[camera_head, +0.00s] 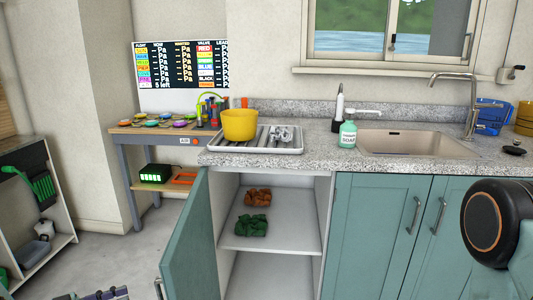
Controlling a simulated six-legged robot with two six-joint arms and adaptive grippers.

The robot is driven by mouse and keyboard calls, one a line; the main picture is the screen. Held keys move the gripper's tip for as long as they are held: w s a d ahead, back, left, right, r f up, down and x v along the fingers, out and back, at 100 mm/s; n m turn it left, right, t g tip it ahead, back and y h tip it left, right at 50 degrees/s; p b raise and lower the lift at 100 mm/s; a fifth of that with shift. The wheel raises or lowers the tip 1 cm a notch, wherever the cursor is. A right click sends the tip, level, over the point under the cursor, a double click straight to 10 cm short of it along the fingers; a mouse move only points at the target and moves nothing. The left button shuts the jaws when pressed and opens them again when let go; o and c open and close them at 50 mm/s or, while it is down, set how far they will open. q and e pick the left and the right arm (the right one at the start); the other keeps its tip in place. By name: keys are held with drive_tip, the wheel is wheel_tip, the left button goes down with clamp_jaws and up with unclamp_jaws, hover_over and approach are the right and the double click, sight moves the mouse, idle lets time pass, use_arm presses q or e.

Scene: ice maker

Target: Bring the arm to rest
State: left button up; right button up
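At the bottom left edge, a small cut-off grey and purple part (105,294) shows, likely the tip of my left gripper; I cannot tell whether it is open or shut. It is apart from the open cabinet door (195,245) and low in front of it. At the right edge, a dark round joint with an orange ring belongs to my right arm. The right gripper itself is out of view.
A yellow pot (239,125) and a metal piece stand on a grey tray (225,146) on the counter. A soap bottle (348,134) stands beside the sink (415,145). Orange and green bundles lie in the open cabinet. Shelves stand at left; the floor (95,255) between is clear.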

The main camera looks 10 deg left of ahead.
use_arm(q)
drive_tip(key=w+d+f+n+t+y, duration=0.1)
drive_tip(key=d+f+n+t+y, duration=0.1)
drive_tip(key=d+f+n+y, duration=0.4)
drive_tip(key=s+d+f+n+g+y, duration=0.4)
drive_tip(key=s+f+n, duration=0.15)
drive_tip(key=f, duration=0.35)
drive_tip(key=s+d+r+g+y, duration=0.1)
drive_tip(key=s+d+g, duration=0.3)
drive_tip(key=s, duration=0.9)
drive_tip(key=s+d+r+g+y, duration=0.2)
drive_tip(key=s+d+r+g, duration=0.2)
drive_tip(key=s, duration=0.9)
drive_tip(key=shift+s+d+g, duration=0.2)
drive_tip(key=shift+d+g, duration=0.4)
drive_tip(key=shift+d, duration=0.45)
